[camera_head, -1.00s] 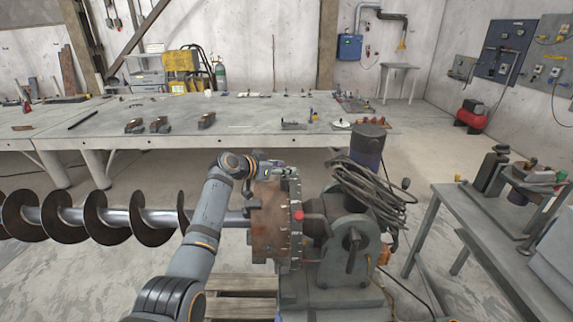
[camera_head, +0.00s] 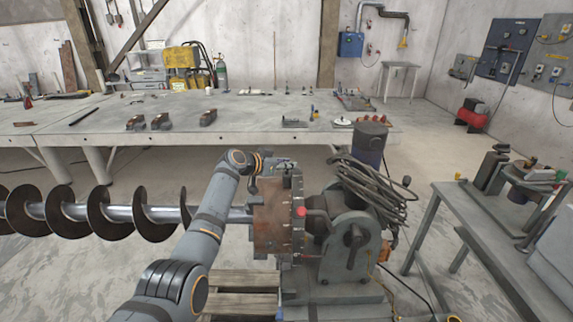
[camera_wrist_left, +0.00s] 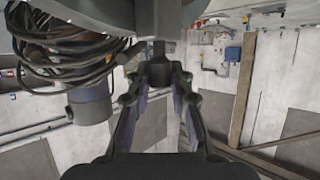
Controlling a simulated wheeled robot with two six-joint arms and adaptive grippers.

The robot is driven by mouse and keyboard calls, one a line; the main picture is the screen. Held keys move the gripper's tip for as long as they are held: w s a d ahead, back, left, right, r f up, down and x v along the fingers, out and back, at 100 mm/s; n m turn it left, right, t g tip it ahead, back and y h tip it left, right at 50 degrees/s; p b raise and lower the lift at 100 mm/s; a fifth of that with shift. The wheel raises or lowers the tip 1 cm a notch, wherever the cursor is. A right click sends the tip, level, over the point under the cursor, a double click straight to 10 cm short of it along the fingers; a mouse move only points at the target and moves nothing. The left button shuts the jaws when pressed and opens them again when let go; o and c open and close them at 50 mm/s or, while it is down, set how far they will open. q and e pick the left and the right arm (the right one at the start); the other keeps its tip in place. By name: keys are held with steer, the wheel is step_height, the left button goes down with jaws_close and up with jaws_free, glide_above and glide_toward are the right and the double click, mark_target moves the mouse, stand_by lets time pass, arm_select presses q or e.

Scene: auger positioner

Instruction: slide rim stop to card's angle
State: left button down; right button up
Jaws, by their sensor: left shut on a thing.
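The positioner's round faceplate (camera_head: 268,226) is rusty brown and stands upright, with a grey marked rim (camera_head: 298,235) on its right edge. My left gripper (camera_head: 284,167) is at the top of this rim. In the left wrist view, my left gripper (camera_wrist_left: 160,82) is shut on a small dark piece, which I take for the rim stop (camera_wrist_left: 162,66); its outline is partly hidden by the fingers. A red knob (camera_head: 302,212) sits beside the rim. I cannot make out an angle card. My right gripper is not in view.
A long auger (camera_head: 105,213) runs left from the faceplate, behind my left arm. Coiled cable (camera_head: 372,195) hangs on the grey positioner (camera_head: 350,243). A pallet (camera_head: 240,292) lies below. A long workbench (camera_head: 240,120) stands behind, and a side table (camera_head: 475,220) at the right.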

arm_select(q)
steer(key=shift+f, duration=0.1)
steer(key=shift+s+d+f, duration=0.1)
steer(key=shift+s+f, duration=0.15)
steer(key=shift+s, duration=0.25)
steer(key=s+b, duration=0.1)
steer(key=s+f+m+t+b, duration=0.1)
steer(key=s+b, duration=0.1)
steer(key=shift+s+f+t+h, duration=0.1)
steer(key=shift+s+t+h, duration=0.2)
steer(key=shift+h, duration=0.1)
steer(key=s+f+m+t+h+b, duration=0.1)
steer(key=s+m+t+b, duration=0.1)
steer(key=s+b, duration=0.4)
steer(key=b, duration=0.3)
steer(key=shift+s, duration=0.15)
